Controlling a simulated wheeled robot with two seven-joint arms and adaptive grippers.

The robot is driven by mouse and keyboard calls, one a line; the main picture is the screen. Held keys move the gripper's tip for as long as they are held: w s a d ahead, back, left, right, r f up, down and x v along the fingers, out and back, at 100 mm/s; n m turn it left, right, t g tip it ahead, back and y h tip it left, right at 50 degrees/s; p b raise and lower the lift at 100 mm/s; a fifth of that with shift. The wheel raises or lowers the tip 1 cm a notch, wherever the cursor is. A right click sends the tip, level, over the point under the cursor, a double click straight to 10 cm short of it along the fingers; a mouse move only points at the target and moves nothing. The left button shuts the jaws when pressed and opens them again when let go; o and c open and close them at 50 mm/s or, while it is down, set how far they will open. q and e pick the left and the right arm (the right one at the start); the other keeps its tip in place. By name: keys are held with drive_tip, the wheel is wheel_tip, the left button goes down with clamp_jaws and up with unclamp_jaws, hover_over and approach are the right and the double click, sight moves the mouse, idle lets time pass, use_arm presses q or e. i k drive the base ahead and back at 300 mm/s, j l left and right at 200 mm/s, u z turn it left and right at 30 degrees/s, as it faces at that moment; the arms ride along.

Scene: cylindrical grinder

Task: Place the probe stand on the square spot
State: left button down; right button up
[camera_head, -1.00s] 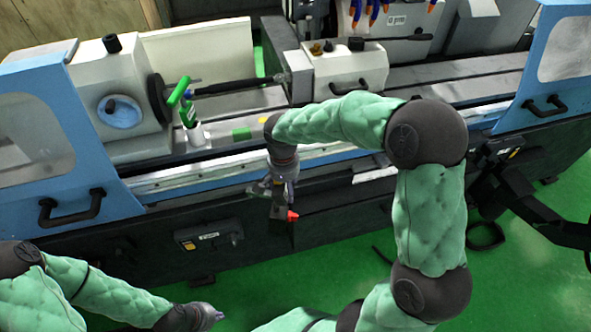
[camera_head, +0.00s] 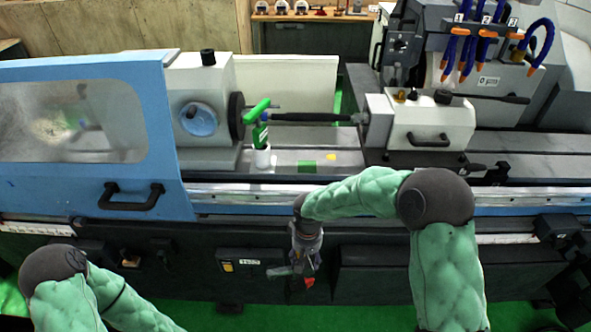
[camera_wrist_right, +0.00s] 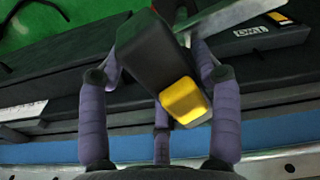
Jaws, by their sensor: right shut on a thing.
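The probe stand appears to be the dark block with a yellow part (camera_wrist_right: 160,60) between the purple fingers in the right wrist view. My right gripper (camera_wrist_right: 163,75) is shut on it. In the head view the right gripper (camera_head: 305,262) hangs in front of the machine's dark front panel, below the bed. The held thing is small there, with a red part (camera_head: 309,282) at its lower end. The green square spot (camera_head: 307,167) lies flat on the machine bed, above and behind the gripper, and is bare. My left gripper is outside the picture.
The headstock (camera_head: 203,105), tailstock (camera_head: 430,122) and a dark bar (camera_head: 310,117) stand behind. A blue door (camera_head: 88,135) is at left.

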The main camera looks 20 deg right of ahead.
sight(316, 167)
drive_tip(key=l+u, duration=0.1)
drive_tip(key=u, duration=0.4)
drive_tip(key=l+u, duration=0.1)
drive_tip(key=u, duration=0.4)
drive_tip(key=k+l, duration=0.1)
drive_tip(key=l, duration=0.3)
drive_tip(key=k+l, duration=0.1)
drive_tip(key=l, duration=0.25)
drive_tip(key=k+l, duration=0.1)
drive_tip(key=l, duration=0.3)
drive_tip(key=k+l, duration=0.1)
drive_tip(key=l, duration=0.3)
